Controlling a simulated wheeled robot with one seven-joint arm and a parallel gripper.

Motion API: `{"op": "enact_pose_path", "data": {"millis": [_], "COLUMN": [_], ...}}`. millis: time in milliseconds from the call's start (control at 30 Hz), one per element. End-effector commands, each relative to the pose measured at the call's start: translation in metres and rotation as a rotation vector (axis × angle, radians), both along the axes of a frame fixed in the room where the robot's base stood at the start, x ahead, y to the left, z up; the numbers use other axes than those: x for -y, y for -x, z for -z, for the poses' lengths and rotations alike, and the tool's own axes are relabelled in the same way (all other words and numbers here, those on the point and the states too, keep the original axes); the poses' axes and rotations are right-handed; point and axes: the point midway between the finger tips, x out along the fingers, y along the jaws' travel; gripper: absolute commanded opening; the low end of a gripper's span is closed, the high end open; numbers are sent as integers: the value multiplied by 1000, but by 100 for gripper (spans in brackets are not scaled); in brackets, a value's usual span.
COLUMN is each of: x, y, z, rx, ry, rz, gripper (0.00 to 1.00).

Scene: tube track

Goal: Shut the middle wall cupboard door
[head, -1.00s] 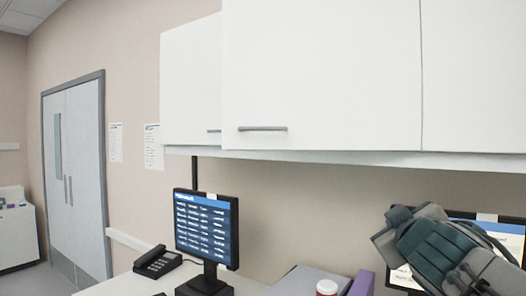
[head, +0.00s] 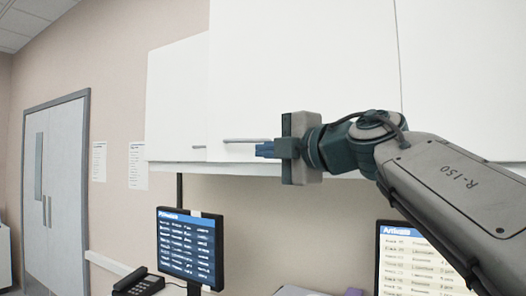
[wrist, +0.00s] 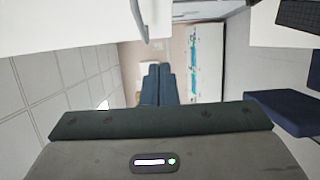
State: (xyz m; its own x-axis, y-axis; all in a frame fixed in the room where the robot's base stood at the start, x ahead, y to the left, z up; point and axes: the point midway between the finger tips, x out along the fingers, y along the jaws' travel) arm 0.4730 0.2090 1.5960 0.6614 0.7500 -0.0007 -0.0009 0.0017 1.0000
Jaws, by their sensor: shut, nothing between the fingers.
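The middle wall cupboard door (head: 300,70) is a plain white panel with a grey bar handle (head: 245,140) near its lower left corner. Its left edge appears to stand out in front of the left door (head: 176,100), so it looks partly open. My gripper (head: 260,150) is shut and empty, its blue fingers pointing left, just below the right end of the handle in the head view. In the wrist view the fingers (wrist: 157,75) sit below the handle (wrist: 141,18) in the picture, apart from it. The gap between my gripper and the door is hard to judge.
Below the cupboards stand a monitor (head: 190,245), a phone (head: 138,284) and a second monitor (head: 428,262). A grey double door (head: 55,190) is at the far left. The air left of my gripper is free.

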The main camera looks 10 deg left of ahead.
Motion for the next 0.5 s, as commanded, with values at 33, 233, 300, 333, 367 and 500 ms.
{"op": "enact_pose_path", "data": {"millis": [33,233,300,333,367,500], "x": [-9,-41,-51,-55,-60,-63], "y": [-7,-35,-44,-48,-52,-72], "z": [0,0,-1,0,-1,0], "rx": [-3,-3,-3,-3,-3,-1], "ry": [2,0,0,0,0,-1], "rz": [-3,-3,-3,-2,-2,2], "gripper": [0,0,0,0,0,0]}}
